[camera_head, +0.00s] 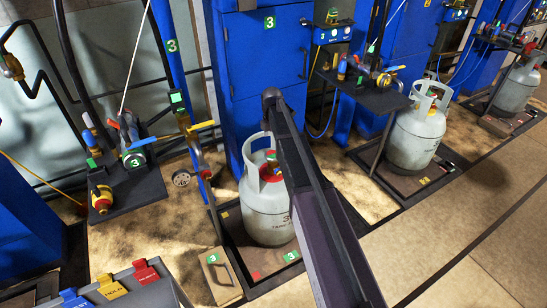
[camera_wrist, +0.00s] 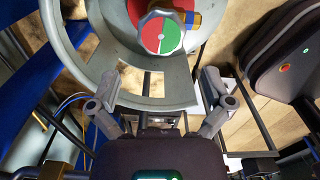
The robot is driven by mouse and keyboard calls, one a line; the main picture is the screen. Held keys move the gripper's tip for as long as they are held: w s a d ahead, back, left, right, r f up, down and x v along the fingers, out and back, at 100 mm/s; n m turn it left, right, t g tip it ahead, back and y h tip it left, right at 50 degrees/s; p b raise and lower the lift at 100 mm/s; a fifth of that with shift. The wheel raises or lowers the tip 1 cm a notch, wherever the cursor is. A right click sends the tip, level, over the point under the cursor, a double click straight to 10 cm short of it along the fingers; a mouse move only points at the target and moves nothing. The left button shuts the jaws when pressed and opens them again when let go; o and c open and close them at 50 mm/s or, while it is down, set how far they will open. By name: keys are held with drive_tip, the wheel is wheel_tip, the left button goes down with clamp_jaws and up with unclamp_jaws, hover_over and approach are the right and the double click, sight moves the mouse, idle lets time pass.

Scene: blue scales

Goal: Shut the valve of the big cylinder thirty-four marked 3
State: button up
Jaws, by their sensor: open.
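The big grey cylinder (camera_head: 262,218) with dark lettering, partly covered by my arm, stands upright on a dark platform beside a green 3 label. Its open collar (camera_wrist: 78,58) curves around the valve in the wrist view. The valve knob (camera_wrist: 162,34) has a grey scalloped rim and a face split into red and green, with a brass fitting at its right. My gripper (camera_wrist: 163,84) is open and empty, its fingers apart at the collar's near side. The knob lies beyond the fingertips, and I see no contact with it. In the head view my arm hides the gripper.
A blue cabinet (camera_head: 262,50) with a 3 sign stands behind the cylinder. A black shelf (camera_head: 130,190) with fittings is at left. Another grey cylinder (camera_head: 415,140) stands at right. Colored tags (camera_head: 110,287) sit at the lower left. The floor at lower right is clear.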

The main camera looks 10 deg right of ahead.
sight(272, 153)
drive_tip(key=shift+f+b, duration=3.25)
drive_tip(key=shift+f, duration=0.3)
drive_tip(key=c, duration=0.8)
